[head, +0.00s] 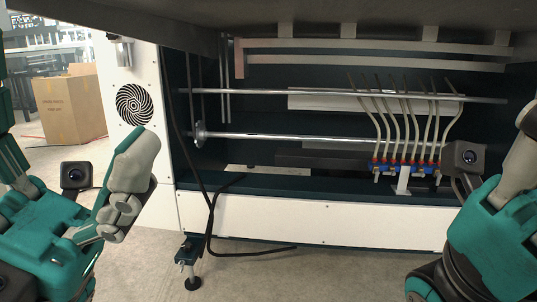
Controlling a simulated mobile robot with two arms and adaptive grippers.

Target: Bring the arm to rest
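My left arm (60,240), green and grey, comes in at the lower left, bent, with a small dark camera block (75,175) on it. My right arm (495,235) is at the lower right edge, with a similar camera block (463,157) beside it.
The box former (320,212) has a white lower panel, dark interior and metal rods. Several pale hoses run to a red-and-blue manifold (400,166). A black cable (208,215) hangs down to the floor. A cardboard box (70,107) stands at left.

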